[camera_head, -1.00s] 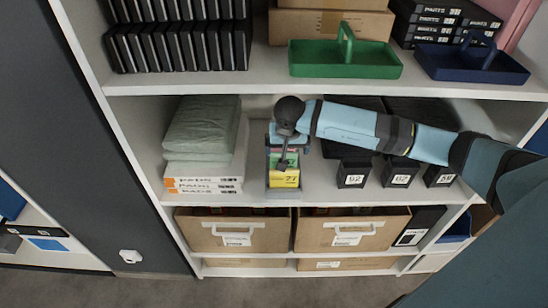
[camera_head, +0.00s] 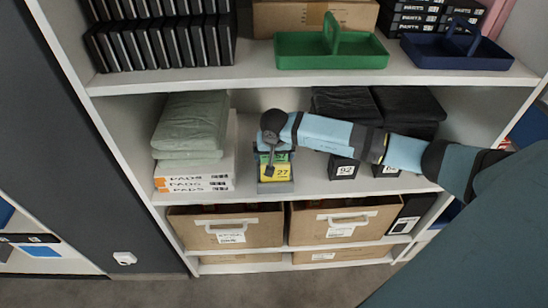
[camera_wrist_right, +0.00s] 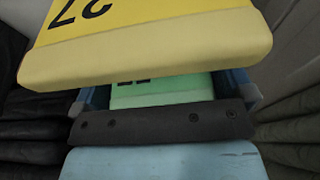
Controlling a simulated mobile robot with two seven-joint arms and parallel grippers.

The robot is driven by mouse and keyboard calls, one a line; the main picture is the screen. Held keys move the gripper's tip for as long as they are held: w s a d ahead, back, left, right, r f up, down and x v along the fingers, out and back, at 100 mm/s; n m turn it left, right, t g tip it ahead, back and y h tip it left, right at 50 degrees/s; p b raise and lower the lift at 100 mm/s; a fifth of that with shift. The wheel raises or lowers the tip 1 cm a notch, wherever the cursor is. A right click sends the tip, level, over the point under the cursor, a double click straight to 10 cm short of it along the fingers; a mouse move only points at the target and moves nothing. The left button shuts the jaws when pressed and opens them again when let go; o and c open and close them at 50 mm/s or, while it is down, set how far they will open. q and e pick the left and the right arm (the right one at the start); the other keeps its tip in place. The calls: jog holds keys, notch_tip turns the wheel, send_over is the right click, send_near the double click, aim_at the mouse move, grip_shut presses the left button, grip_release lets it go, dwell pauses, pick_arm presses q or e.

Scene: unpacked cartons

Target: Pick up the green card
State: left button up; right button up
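The green card (camera_head: 281,157) stands in a narrow grey-blue holder (camera_head: 276,187) on the middle shelf, behind a yellow card (camera_head: 276,173) marked 27. In the right wrist view the yellow card (camera_wrist_right: 150,45) fills the top, and a strip of the green card (camera_wrist_right: 160,91) shows below it. A dark bar with screws (camera_wrist_right: 160,122) crosses beneath the green strip, with a light blue surface below. My right gripper (camera_head: 269,165) points down at the holder, overlapping the cards' left side. Its opening and any contact are unclear. My left gripper is not in view.
Green pads on white boxes (camera_head: 192,132) stand left of the holder. Black numbered boxes (camera_head: 343,168) stand to the right, partly behind my arm. The upper shelf (camera_head: 250,76) is above, with a green caddy (camera_head: 332,52). Cardboard bins (camera_head: 228,228) fill the shelf below.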

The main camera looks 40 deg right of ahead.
jog(key=c, duration=0.5)
